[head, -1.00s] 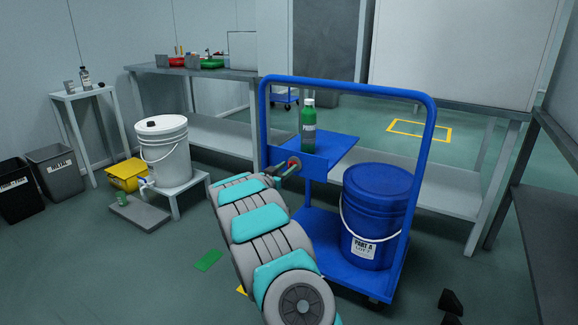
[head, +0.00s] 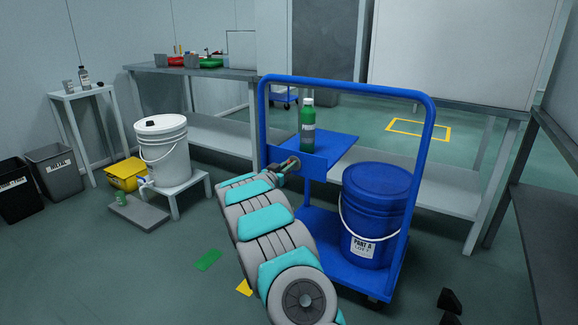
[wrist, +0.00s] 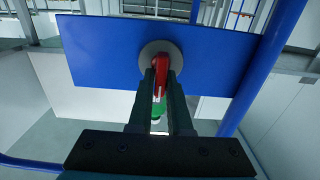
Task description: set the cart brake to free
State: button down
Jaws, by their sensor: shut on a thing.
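The blue cart (head: 421,165) stands right of centre with a small blue panel on its near left post. The brake is a red lever (wrist: 161,64) on a round grey disc (wrist: 148,50) on that blue panel (wrist: 100,50) in the wrist view. The lever points down from the disc. My gripper (head: 283,168) is at the panel; in the wrist view its two dark fingers (wrist: 161,80) are shut on the red lever. Something green and white shows between and below the fingers; I cannot tell what it is. The fingers hide part of the lever.
A green bottle (head: 307,127) stands on the cart's shelf, and a blue bucket (head: 375,200) stands on its deck. A white bucket (head: 161,145) on a stand is to the left. Benches line the back and right. The floor left of my arm is mostly clear.

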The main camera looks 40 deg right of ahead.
jog(key=shift+f+m+b, duration=0.15)
jog(key=shift+m+b, duration=0.25)
jog(key=shift+b, duration=0.05)
dwell(0.5)
jog(key=m+b, duration=0.2)
jog(key=shift+s+f+b, duration=0.15)
jog(key=shift+f+b, duration=0.1)
jog(key=shift+b, duration=0.05)
jog(key=m+b, duration=0.3)
jog(key=m, duration=0.1)
jog(key=shift+s, duration=0.15)
jog(key=shift+s+d+f+m+b, duration=0.1)
jog(key=shift+m+b, duration=1.55)
jog(key=shift+m, duration=0.2)
jog(key=shift+s+d+f+m+b, duration=0.1)
jog(key=shift+f+m+b, duration=0.05)
jog(key=shift+m+b, duration=1.6)
jog(key=shift+s+f+m+b, duration=0.1)
jog(key=shift+m+b, duration=1.5)
jog(key=shift+m, duration=0.3)
jog(key=c, duration=0.9)
grip_release()
jog(key=shift+r, duration=0.1)
